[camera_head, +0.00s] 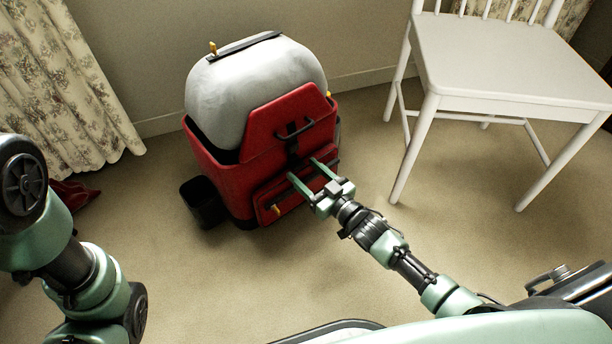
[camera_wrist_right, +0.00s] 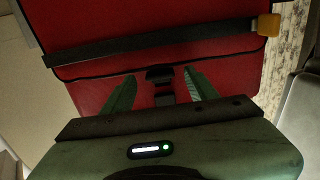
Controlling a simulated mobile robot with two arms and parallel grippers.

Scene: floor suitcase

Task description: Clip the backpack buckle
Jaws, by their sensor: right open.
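The red backpack (camera_head: 215,165) stands upright on the floor with a red front flap (camera_head: 265,125) and a lower front pocket (camera_head: 285,190). A black strap with a buckle (camera_head: 292,146) runs down the front. In the right wrist view the black buckle (camera_wrist_right: 160,75) lies against the red fabric, with a short black strap piece below it. My right gripper (camera_head: 303,168) is open at the backpack's front. In its wrist view the two green fingers (camera_wrist_right: 160,78) lie either side of the buckle, with nothing gripped. Whether the buckle halves are joined is too small to tell. My left gripper is out of view.
A rounded grey-white body (camera_head: 240,85) fills the backpack's top. A white chair (camera_head: 500,65) stands at the right, and a floral curtain (camera_head: 60,90) hangs at the left. Bare carpet (camera_head: 200,280) lies in front.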

